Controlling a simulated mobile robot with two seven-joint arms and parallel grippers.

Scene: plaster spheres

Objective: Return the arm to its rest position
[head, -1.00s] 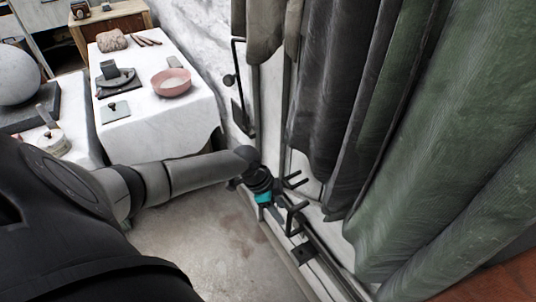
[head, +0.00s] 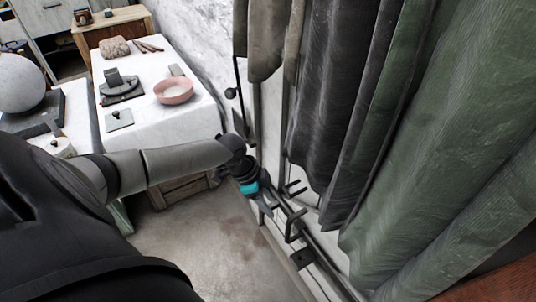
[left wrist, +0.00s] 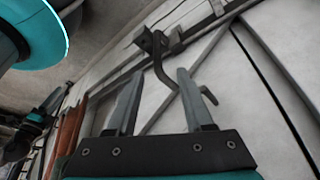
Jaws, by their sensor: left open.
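My left arm reaches in from the left in the head view. Its gripper (head: 270,202) is beside the wall rail with dark hooks (head: 294,222), under the hanging cloths. In the left wrist view my left gripper (left wrist: 158,88) has its two grey fingers apart, with nothing held between them. A dark bent hook (left wrist: 158,62) shows beyond the fingertips; I cannot tell how far off it is. Dark and teal parts at the left edge of the wrist view look like my other arm; its jaws are not clear.
Dark and green cloths (head: 430,130) hang along the right. A plaster sphere (head: 18,84) stands at the far left. Bare floor (head: 200,245) lies below the arm.

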